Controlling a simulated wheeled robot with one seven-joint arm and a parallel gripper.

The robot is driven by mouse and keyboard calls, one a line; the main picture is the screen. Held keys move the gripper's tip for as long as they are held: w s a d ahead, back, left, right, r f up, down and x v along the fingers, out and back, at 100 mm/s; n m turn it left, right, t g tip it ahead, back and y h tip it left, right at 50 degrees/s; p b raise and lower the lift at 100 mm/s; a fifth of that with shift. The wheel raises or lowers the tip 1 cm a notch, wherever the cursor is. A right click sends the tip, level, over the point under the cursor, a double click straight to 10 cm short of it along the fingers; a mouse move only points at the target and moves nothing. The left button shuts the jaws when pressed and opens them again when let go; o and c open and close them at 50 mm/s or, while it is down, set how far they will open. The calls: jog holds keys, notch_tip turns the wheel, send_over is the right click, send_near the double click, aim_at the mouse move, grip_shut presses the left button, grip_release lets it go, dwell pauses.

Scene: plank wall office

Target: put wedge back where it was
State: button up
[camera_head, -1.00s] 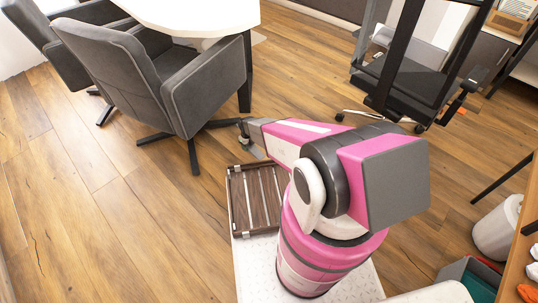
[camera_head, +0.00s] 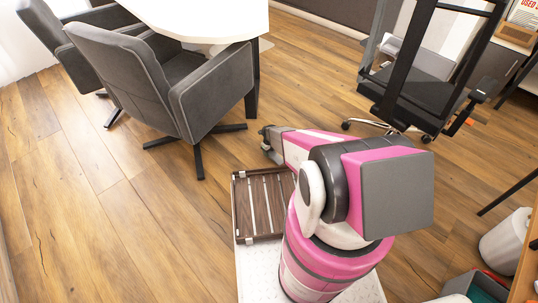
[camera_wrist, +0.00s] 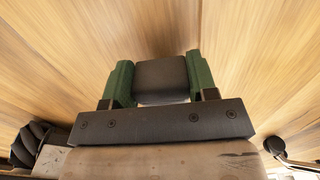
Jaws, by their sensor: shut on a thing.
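My gripper (camera_wrist: 161,82) is shut on a dark grey block, the wedge (camera_wrist: 162,74), which sits between its two green finger pads in the wrist view. Blurred wooden floor lies beyond it. In the head view my gripper (camera_head: 267,144) shows only in part, past the pink arm, low near the grey chair's feet and above the far edge of a slatted wooden tray. I cannot make out the wedge in the head view. The place it came from cannot be told from these frames.
A grey armchair (camera_head: 165,75) and a white table (camera_head: 205,18) stand ahead on the left. A black wheeled frame (camera_head: 420,85) stands on the right. A slatted wooden tray (camera_head: 240,206) lies at my base. A white bin (camera_head: 503,243) is at lower right. Floor at left is open.

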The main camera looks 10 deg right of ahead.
jog(key=shift+f, duration=1.25)
jog(key=shift+f, duration=0.1)
jog(key=o, duration=1)
notch_tip(320, 180, up, 12)
jog(key=shift+r, duration=0.1)
jog(key=s+d+r+n, duration=0.1)
jog(key=s+r+n, duration=0.7)
jog(key=r, duration=0.6)
jog(key=s+d+r+n, duration=0.1)
jog(key=s+r+n, duration=0.8)
jog(key=r, duration=0.5)
jog(key=s+d+r+n, duration=0.1)
jog(key=s+r+n, duration=0.7)
jog(key=r+n, duration=0.3)
notch_tip(320, 180, up, 3)
jog(key=shift+s+r+n, duration=0.2)
jog(key=shift+s+n, duration=0.1)
jog(key=shift+n, duration=0.1)
